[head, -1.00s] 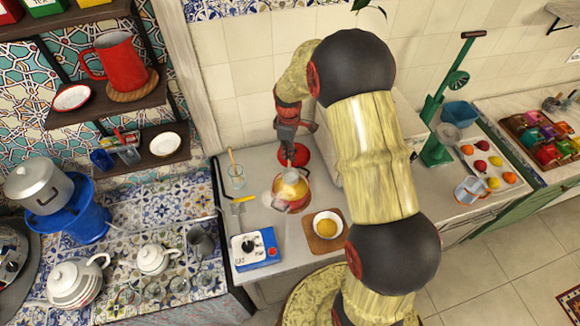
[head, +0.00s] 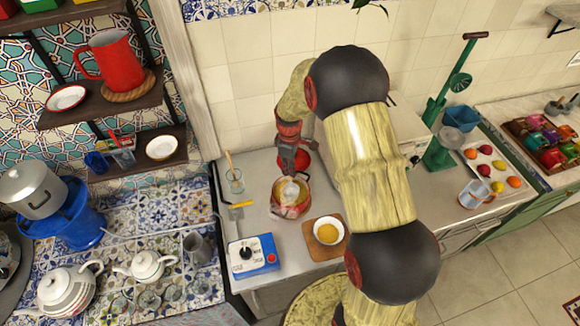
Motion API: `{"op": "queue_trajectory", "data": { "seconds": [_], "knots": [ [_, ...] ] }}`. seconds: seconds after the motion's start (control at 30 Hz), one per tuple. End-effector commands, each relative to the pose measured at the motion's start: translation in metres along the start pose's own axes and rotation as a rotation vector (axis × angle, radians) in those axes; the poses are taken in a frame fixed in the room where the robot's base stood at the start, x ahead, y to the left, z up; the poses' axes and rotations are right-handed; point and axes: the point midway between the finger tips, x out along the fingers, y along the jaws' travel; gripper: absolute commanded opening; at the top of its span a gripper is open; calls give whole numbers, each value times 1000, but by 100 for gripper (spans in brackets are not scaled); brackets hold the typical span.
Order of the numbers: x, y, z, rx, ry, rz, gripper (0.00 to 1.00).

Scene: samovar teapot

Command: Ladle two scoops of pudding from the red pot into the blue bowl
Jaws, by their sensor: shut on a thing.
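The red pot (head: 289,212) stands on the grey counter, with yellow pudding in it. My gripper (head: 290,168) is above and behind the pot, shut on what looks like the ladle; its handle is mostly hidden by the fingers. The ladle's pale bowl (head: 291,191) shows inside the pot's mouth; I cannot tell how full it is. A bowl (head: 318,224) with a pale rim sits on a wooden board, right and in front of the pot, with yellow pudding in it. Its outer colour is hidden.
A blue-and-white burner box (head: 253,254) stands front left of the pot. A glass with a stick (head: 235,182) and a yellow-handled tool (head: 239,208) lie to the left. A red round thing (head: 300,158) is behind my gripper.

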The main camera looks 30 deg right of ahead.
Motion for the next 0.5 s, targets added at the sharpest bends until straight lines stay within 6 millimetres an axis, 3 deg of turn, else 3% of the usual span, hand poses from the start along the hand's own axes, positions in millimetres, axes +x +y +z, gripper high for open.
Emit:
{"op": "queue_trajectory", "data": {
  "seconds": [0.5],
  "knots": [
    [46, 0, -1, 0, 1, 1, 0]
  ]
}}
